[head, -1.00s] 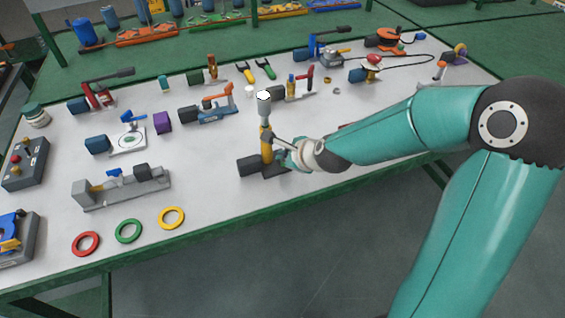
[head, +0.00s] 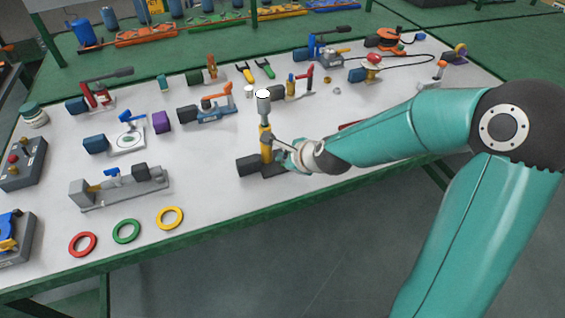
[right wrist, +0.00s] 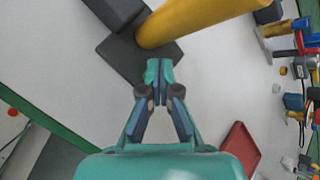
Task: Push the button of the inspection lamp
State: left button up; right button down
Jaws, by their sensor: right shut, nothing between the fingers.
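The inspection lamp has a yellow upright body (head: 266,142), a grey head with a bright white top (head: 263,95) and a dark block base (head: 250,165). It stands near the table's front edge. In the right wrist view the yellow body (right wrist: 195,20) rises from the dark base (right wrist: 145,60) beyond the fingertips. My right gripper (head: 281,157) is just right of the lamp, low beside its body. In the right wrist view the gripper (right wrist: 157,72) is shut and empty, its tips overlapping the base's edge. I cannot tell whether they touch. I cannot make out the button. My left gripper is out of view.
A grey clamp fixture (head: 120,187) and red (head: 83,244), green (head: 126,231) and yellow (head: 170,218) rings lie left of the lamp. Several tools stand behind it. A red tray (right wrist: 240,150) lies right of the gripper in the right wrist view.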

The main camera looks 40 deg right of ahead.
jog(key=shift+r+p, duration=0.85)
jog(key=shift+r, duration=0.05)
notch_tip(320, 180, up, 6)
jog(key=p, duration=0.5)
dwell(0.3)
jog(key=shift+s+f, duration=0.1)
